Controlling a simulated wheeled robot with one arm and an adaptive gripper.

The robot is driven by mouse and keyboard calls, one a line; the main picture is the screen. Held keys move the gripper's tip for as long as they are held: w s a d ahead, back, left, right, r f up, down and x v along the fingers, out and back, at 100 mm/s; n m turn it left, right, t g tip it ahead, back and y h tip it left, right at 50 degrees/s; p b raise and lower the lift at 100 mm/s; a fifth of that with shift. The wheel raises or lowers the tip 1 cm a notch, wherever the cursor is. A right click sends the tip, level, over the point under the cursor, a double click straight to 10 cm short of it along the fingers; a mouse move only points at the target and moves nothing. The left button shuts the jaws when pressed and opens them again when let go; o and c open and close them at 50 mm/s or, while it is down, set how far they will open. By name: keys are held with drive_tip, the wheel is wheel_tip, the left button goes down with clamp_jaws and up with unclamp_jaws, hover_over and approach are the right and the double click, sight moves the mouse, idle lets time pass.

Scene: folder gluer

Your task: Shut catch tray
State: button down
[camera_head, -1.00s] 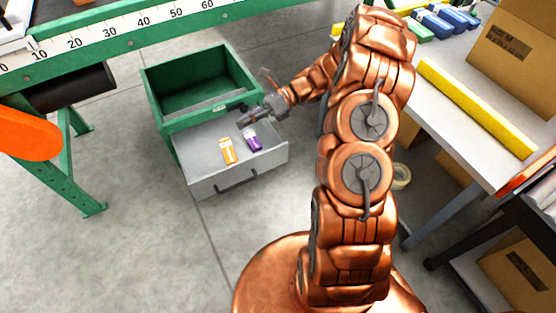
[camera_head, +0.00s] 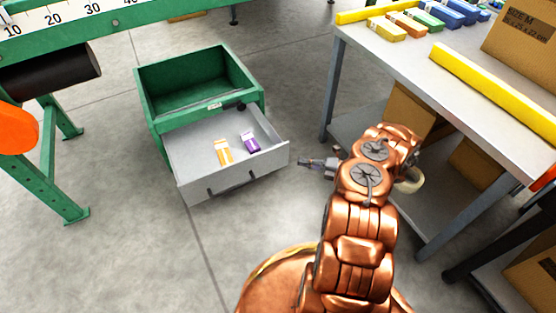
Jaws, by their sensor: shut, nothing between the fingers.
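The catch tray (camera_head: 190,148) is a grey drawer that stands pulled out from the front of a green open-topped cabinet (camera_head: 152,92). Its front panel (camera_head: 225,182) has a dark handle. An orange and white small box (camera_head: 223,152) and a purple and white small box (camera_head: 250,142) lie in it. My gripper (camera_head: 302,162) is shut and empty. It is to the right of the tray's front right corner, apart from it and pointing left towards it.
A grey table (camera_head: 400,80) with a yellow bar (camera_head: 490,90) and several coloured boxes stands on the right, with cartons below. A green frame with a ruler scale (camera_head: 60,25) and a dark roller (camera_head: 55,72) is at the left. The floor before the tray is clear.

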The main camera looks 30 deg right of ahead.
wheel_tip(320, 180, down, 3)
drive_tip(key=d+m, duration=0.1)
drive_tip(key=b, duration=0.5)
approach(269, 152)
drive_tip(key=w+a, duration=0.2)
drive_tip(key=a, duration=0.3)
drive_tip(key=shift+w+r+t+h, duration=0.15)
drive_tip(key=shift+w+t+h, duration=0.2)
drive_tip(key=shift+w, duration=0.6)
drive_tip(key=shift+d, duration=0.15)
